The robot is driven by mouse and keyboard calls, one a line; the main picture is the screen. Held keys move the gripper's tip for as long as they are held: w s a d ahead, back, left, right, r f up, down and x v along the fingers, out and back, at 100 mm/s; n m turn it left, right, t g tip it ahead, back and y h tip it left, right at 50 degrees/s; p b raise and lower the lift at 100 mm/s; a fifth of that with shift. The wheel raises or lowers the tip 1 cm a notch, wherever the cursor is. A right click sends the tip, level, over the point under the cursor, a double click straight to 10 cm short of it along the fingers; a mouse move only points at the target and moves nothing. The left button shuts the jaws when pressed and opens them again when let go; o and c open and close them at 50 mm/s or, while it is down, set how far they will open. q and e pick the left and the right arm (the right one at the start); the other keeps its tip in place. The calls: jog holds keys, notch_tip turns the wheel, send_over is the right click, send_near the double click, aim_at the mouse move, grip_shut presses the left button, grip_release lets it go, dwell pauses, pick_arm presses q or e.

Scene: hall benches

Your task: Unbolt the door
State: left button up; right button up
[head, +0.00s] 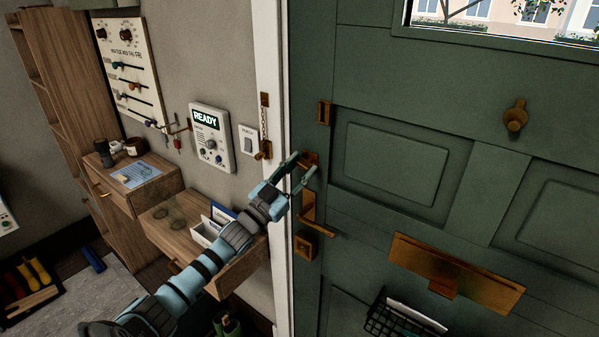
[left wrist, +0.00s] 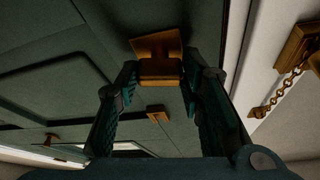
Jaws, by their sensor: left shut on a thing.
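The green door (head: 390,165) fills the right of the head view and looks closed against its white frame (head: 272,60). A brass fitting (head: 310,157), seemingly the bolt, sits near the door's left edge above the lever handle (head: 318,228). My left gripper (head: 305,170) is at this fitting. In the left wrist view, my left gripper's fingers (left wrist: 160,85) are on both sides of a brass block (left wrist: 160,72) and shut on it, with its brass plate behind. The fingers partly hide the fitting in the head view. My right gripper is not in view.
A brass chain (head: 264,125) hangs on the white frame, left of a small brass plate (head: 324,112) on the door. A lock (head: 306,246), mail flap (head: 455,273) and wire basket (head: 377,318) are lower. A wooden drawer shelf (head: 235,268) stands beneath my left arm.

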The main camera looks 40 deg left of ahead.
pick_arm(q)
jog(key=m+h, duration=0.1)
jog(key=m, duration=0.2)
jog(key=m+g+h, duration=0.1)
jog(key=m, duration=0.3)
jog(key=shift+a+r+g+h+b, duration=0.15)
jog(key=shift+g+h+b, duration=0.15)
jog(key=shift+h+b, duration=0.1)
jog(key=m+g+p, duration=0.1)
jog(key=m, duration=0.2)
jog(key=m+g+h+p, duration=0.1)
jog(key=m+p, duration=0.1)
jog(key=m, duration=0.1)
jog(key=shift+a+r+m+h, duration=0.1)
jog(key=shift+r+m+h, duration=0.1)
jog(key=shift+m+h, duration=0.1)
jog(key=m+g+p, duration=0.1)
jog(key=m+p, duration=0.1)
jog(key=m, duration=0.1)
jog(key=shift+m+g+p, duration=0.5)
jog(key=shift+m+p, duration=0.05)
jog(key=shift+m, duration=0.25)
jog(key=shift+f, duration=0.1)
jog(key=o, duration=1.2)
jog(key=shift+c, duration=0.2)
